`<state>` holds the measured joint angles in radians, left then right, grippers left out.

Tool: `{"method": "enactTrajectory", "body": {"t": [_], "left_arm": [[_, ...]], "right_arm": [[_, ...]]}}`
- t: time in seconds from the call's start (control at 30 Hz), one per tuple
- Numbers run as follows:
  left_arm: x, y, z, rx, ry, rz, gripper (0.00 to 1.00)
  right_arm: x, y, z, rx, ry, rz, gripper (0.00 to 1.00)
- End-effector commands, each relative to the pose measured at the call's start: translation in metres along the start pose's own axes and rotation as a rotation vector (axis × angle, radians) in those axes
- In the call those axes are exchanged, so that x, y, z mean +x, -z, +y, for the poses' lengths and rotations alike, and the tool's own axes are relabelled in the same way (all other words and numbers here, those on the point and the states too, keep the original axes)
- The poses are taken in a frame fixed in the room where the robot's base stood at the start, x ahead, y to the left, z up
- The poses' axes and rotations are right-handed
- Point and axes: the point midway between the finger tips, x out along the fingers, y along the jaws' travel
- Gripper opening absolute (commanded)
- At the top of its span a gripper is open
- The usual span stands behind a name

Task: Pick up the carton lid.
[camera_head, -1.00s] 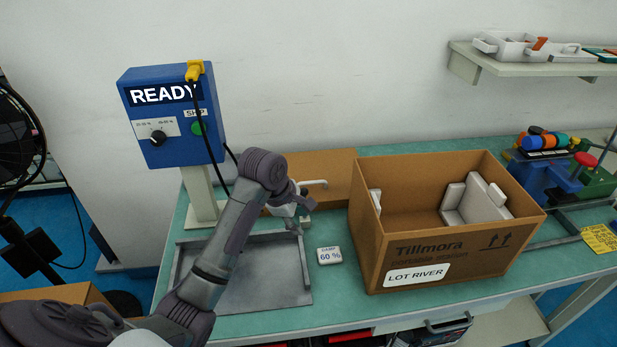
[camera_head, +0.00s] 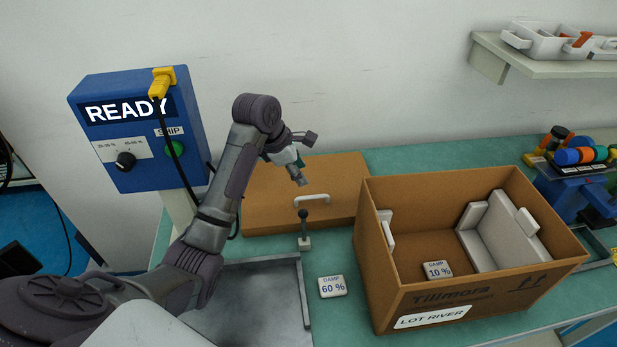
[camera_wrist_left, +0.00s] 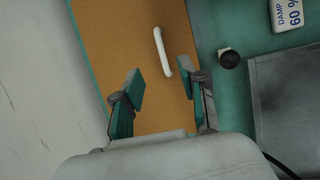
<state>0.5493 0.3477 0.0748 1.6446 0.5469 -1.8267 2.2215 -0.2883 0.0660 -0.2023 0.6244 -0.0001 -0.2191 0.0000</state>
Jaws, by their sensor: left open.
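The carton lid (camera_head: 340,184) is a flat brown panel lying on the green bench, left of the open carton. A white handle (camera_head: 311,200) stands on it. My left gripper (camera_head: 305,158) is open above the lid, behind the handle in the head view, and holds nothing. In the left wrist view the handle (camera_wrist_left: 163,52) lies ahead of the two spread fingers (camera_wrist_left: 163,88), near the right finger, on the brown lid (camera_wrist_left: 125,40). My right gripper is in neither view.
The open Tillmora carton (camera_head: 400,290) stands right of the lid, with pale inserts and a "10 %" block inside. A "60 %" block (camera_head: 332,287), a small black-knobbed lever (camera_head: 304,232) and a grey tray (camera_head: 240,310) are nearer me. A blue READY box (camera_head: 140,130) stands at left.

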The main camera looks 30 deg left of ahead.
Motion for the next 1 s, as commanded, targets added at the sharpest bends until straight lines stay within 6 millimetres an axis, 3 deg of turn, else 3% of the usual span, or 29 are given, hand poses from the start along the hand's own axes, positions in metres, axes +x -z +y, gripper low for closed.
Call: {"method": "enactTrajectory", "body": {"t": [0.17,0.47,0.67,1.0], "left_arm": [[0.027,0.001,-0.002,0.0,0.006,0.003,0.42],[0.078,0.001,-0.001,0.001,0.004,0.001,0.42],[0.091,0.002,0.0,0.001,0.002,0.001,0.42],[0.134,0.007,0.004,0.002,0.0,0.001,0.42]], "right_arm": [[-0.001,0.0,0.003,-0.002,-0.003,0.0,0.31],[-0.003,-0.03,0.014,-0.006,-0.016,-0.043,0.31],[-0.004,-0.021,0.016,-0.005,-0.019,-0.03,0.31],[-0.005,-0.008,0.006,0.0,-0.007,-0.011,0.31]]}}
